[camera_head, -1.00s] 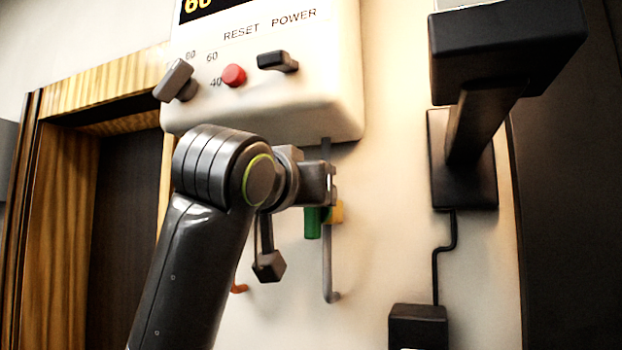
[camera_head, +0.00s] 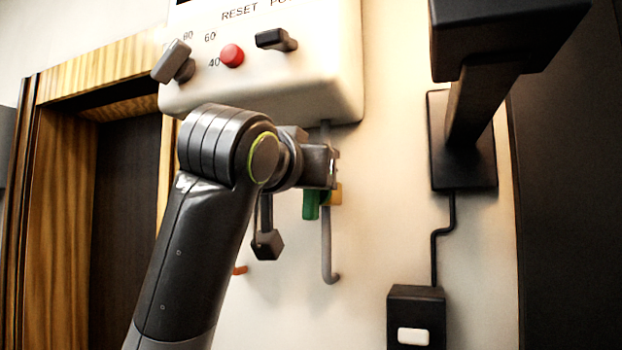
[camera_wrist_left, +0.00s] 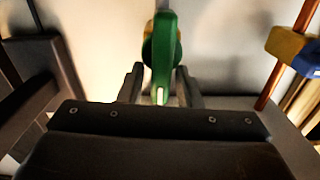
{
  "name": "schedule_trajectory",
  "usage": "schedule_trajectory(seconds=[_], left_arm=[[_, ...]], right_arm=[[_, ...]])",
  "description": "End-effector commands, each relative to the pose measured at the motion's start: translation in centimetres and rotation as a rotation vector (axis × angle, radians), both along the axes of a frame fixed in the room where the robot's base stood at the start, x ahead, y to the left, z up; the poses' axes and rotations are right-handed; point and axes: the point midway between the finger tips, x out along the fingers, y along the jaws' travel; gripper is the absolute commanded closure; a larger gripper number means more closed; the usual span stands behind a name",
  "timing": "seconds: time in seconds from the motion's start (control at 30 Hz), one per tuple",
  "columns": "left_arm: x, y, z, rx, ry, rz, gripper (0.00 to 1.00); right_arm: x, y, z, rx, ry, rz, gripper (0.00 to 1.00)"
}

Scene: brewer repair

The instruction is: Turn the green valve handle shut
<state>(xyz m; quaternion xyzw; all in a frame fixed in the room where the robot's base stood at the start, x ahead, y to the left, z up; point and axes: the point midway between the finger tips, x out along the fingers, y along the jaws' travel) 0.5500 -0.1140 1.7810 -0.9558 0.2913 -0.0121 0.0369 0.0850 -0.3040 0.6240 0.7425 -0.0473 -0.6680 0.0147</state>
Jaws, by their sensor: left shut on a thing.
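The green valve handle (camera_head: 311,204) hangs down beside the yellow valve body (camera_head: 335,194) on a grey pipe under the white brewer (camera_head: 262,80). My left gripper (camera_head: 322,182) is at the valve, its fingertips mostly hidden by its own wrist in the head view. In the left wrist view, the green handle (camera_wrist_left: 163,55) reaches down between the two fingers of my left gripper (camera_wrist_left: 160,88), which is shut on it. Part of the yellow body shows behind the handle there. My right gripper is not in view.
The brewer's front has a red button (camera_head: 232,55) and two dark knobs. A black wall bracket (camera_head: 465,140) juts out at right, above a black box (camera_head: 416,315) with a white switch. The wrist view shows another valve (camera_wrist_left: 287,43), yellow and blue, on a copper pipe.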

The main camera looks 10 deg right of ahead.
Motion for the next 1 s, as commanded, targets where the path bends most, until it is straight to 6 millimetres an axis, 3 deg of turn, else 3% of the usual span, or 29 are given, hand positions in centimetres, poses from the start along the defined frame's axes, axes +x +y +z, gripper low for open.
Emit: schedule_trajectory(seconds=[0.5, 1.0], left_arm=[[-0.2, -0.6, -0.7, 0.255, -0.158, -0.003, 0.95], [-0.2, -0.8, -0.8, 0.32, -0.198, -0.005, 0.95]], right_arm=[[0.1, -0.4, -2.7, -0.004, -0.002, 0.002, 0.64], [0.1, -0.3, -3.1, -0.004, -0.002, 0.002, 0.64]])
